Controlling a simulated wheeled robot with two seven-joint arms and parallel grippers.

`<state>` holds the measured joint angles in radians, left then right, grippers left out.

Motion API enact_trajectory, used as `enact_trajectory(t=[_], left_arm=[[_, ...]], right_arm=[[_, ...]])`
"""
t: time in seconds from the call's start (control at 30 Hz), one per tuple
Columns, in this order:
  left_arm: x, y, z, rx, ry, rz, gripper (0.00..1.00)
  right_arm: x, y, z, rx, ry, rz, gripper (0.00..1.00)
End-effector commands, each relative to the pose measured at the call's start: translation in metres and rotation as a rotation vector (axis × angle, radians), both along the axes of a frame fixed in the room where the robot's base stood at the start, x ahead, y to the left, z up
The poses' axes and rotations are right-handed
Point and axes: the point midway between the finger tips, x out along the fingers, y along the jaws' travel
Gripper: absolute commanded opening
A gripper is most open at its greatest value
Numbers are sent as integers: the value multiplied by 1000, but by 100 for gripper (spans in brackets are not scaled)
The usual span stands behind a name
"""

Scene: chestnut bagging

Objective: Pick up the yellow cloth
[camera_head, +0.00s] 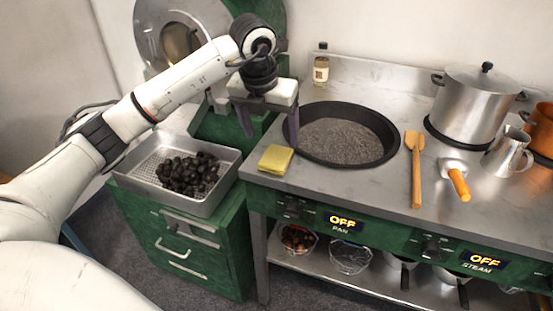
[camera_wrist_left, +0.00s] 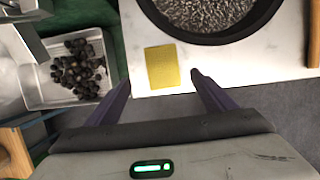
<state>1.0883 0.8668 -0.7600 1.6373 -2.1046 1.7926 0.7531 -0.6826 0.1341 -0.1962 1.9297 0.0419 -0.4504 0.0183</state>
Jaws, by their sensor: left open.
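The yellow cloth (camera_head: 275,158) lies flat near the left front corner of the steel counter, just left of the black pan. It also shows in the left wrist view (camera_wrist_left: 163,66), in front of and between the two fingers. My left gripper (camera_head: 267,128) is open and empty above the cloth, with its dark fingers pointing down. In the left wrist view the open gripper (camera_wrist_left: 160,82) has one finger on each side of the cloth's near edge, and nothing is between them. My right gripper is not in view.
The black pan (camera_head: 388,125) of grey grains is right of the cloth. A metal tray (camera_head: 202,208) of dark chestnuts stands left on a green cabinet. A wooden spatula (camera_head: 416,180), a scoop with orange handle (camera_head: 459,184) and a steel pot (camera_head: 468,105) are further right.

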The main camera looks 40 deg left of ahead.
Motion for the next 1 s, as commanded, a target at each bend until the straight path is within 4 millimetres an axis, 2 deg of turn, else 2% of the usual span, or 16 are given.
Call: enact_trajectory(t=[0.1,0.27,0.57,0.87,1.0], left_arm=[[4,0,-16,-3,2,-3,77],[8,0,-26,-3,1,-3,77],[19,0,-66,-5,2,-4,77],[21,0,-72,-4,-1,-6,77],[21,0,-72,-4,-1,-6,55]], right_arm=[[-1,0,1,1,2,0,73],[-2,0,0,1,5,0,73],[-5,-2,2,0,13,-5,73],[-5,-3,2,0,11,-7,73],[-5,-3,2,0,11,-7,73]])
